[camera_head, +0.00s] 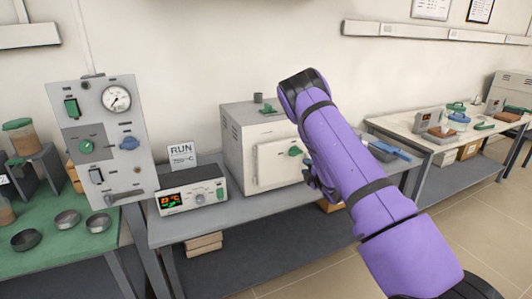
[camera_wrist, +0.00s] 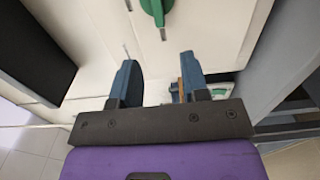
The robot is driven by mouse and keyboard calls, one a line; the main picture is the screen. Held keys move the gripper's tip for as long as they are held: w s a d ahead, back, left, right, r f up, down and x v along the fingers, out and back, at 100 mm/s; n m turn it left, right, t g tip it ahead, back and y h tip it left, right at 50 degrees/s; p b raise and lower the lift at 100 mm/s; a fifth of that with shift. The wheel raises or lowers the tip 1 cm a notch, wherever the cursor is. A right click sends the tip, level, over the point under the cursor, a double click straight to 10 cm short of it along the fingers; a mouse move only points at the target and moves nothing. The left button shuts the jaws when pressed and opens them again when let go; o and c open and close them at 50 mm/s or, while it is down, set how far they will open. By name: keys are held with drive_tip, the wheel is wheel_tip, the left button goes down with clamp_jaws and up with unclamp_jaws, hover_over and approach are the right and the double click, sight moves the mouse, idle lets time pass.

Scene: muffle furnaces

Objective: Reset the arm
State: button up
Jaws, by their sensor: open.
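My purple arm reaches up from the lower right in the head view. My gripper (camera_wrist: 160,85) shows in the wrist view with two blue fingers apart and nothing between them. In the head view the gripper is mostly hidden behind my arm, in front of the furnace's right side. The white muffle furnace (camera_head: 240,145) stands on the middle bench, and its door looks shut. Its green knob (camera_head: 294,152) is just left of my arm. The green knob also shows in the wrist view (camera_wrist: 157,8), beyond the fingertips.
A controller (camera_head: 190,195) with a lit display and a RUN sign (camera_head: 181,152) stand left of the furnace. A grey panel with a gauge (camera_head: 117,98) stands farther left. A blue-handled tool (camera_head: 390,149) lies right of my arm. Floor (camera_head: 485,215) is clear at right.

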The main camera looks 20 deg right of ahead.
drive_tip(key=s+a+r+m+g+h, duration=0.1)
drive_tip(key=s+a+r+m+g, duration=0.2)
drive_tip(key=r, duration=0.6)
drive_tip(key=s+a+r+m+g+h, duration=0.1)
drive_tip(key=s+a+r+m, duration=0.1)
drive_tip(key=s+r+m, duration=0.5)
drive_tip(key=s+a+r+m+g+h, duration=0.1)
drive_tip(key=a+r+m+g, duration=0.15)
drive_tip(key=r, duration=0.85)
drive_tip(key=s+a+r+m+g, duration=0.2)
drive_tip(key=s+a, duration=0.2)
drive_tip(key=s, duration=0.8)
drive_tip(key=s+a+r+m+g+y, duration=0.1)
drive_tip(key=s+a, duration=0.3)
drive_tip(key=s, duration=0.8)
drive_tip(key=s+a+r+m+g+y, duration=0.1)
drive_tip(key=s+a+r+m+g, duration=0.2)
drive_tip(key=s, duration=0.9)
drive_tip(key=shift+a+r, duration=0.45)
drive_tip(key=shift+a, duration=0.65)
